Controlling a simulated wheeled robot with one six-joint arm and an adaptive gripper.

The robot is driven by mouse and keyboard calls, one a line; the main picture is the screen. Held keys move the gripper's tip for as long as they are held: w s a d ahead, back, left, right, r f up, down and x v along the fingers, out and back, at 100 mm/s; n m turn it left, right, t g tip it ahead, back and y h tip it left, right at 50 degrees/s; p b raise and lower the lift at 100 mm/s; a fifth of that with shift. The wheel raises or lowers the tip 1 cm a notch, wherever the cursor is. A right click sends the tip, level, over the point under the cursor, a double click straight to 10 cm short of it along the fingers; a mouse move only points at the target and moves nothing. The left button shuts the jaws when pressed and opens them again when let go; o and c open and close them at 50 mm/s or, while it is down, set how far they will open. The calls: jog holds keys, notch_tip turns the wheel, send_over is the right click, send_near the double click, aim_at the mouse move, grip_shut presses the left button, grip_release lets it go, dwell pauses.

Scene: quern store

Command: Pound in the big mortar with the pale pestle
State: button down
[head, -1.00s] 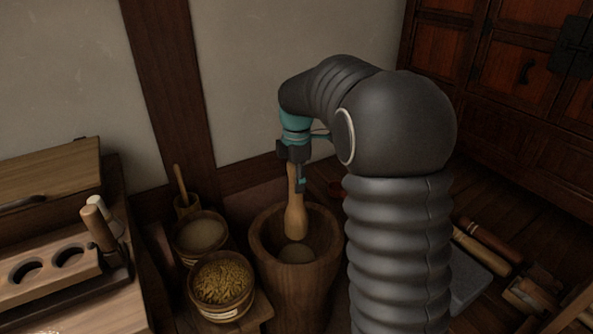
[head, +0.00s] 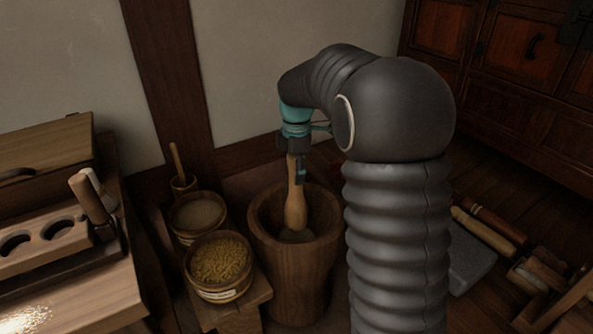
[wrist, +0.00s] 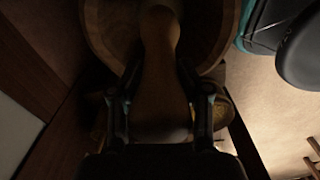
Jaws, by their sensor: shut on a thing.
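In the wrist view the pestle (wrist: 160,70) runs between my fingers (wrist: 163,112) toward the mortar (wrist: 215,35).
Left of the mortar stand a tub of grain (head: 219,264) and a bowl of pale meal (head: 198,213). A bench with a holed rack (head: 47,240) is at far left. Wooden rollers (head: 486,228) and a grey slab (head: 468,262) lie at right.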

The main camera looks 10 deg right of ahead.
aim_at(296, 191)
notch_tip(296, 191, down, 6)
jog(key=b, duration=0.3)
jog(key=shift+f, duration=0.55)
jog(key=shift+r, duration=0.1)
notch_tip(296, 191, up, 8)
jog(key=p, duration=0.6)
jog(key=shift+f+b, duration=2.05)
jog(key=shift+f, duration=2.15)
jog(key=shift+r, duration=0.1)
